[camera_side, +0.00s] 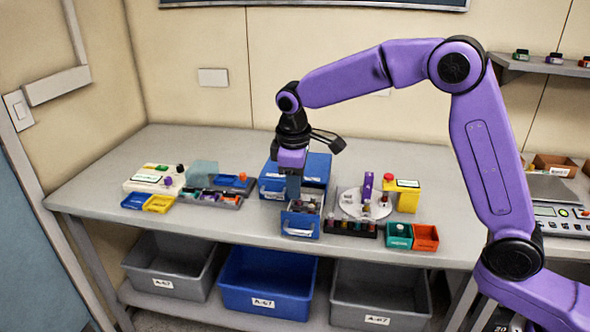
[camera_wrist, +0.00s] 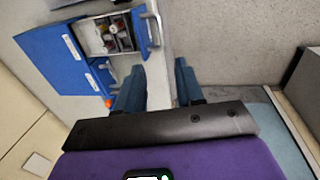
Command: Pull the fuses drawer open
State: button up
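The blue drawer cabinet (camera_side: 318,168) stands on the bench. One of its drawers (camera_side: 300,222) is pulled out toward the front edge, with a pale bar handle on its front. In the wrist view this drawer (camera_wrist: 142,32) shows at the top, with several small red, white and dark pieces inside. Its label cannot be read, so I cannot tell whether it is the fuses drawer. My gripper (camera_side: 293,195) points down close to the open drawer. In the wrist view my gripper's blue fingers (camera_wrist: 160,78) are apart with nothing between them, clear of the handle.
To the left are a white device (camera_side: 150,178), yellow (camera_side: 159,204) and blue bins, and a parts rack. To the right are a round white tray (camera_side: 364,205), a yellow box (camera_side: 408,196), and green and orange bins (camera_side: 425,237). Larger bins (camera_side: 267,282) sit below the bench.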

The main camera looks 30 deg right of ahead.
jog(key=shift+s+a+r, duration=0.1)
jog(key=shift+r, duration=0.7)
jog(key=shift+s+a+r, duration=0.1)
jog(key=shift+r, duration=0.7)
jog(key=shift+s, duration=0.1)
jog(key=s+d+f+n, duration=0.1)
jog(key=s+d, duration=0.3)
jog(key=s, duration=0.8)
jog(key=s+d+f+n+y, duration=0.1)
jog(key=s+d+f, duration=0.1)
jog(key=s, duration=0.9)
jog(key=s+d+f+n+g, duration=0.1)
jog(key=s+d, duration=0.4)
jog(key=s, duration=0.7)
jog(key=shift+s+d+f+y, duration=0.2)
jog(key=shift+s+d+y, duration=0.1)
jog(key=shift+d+y, duration=0.1)
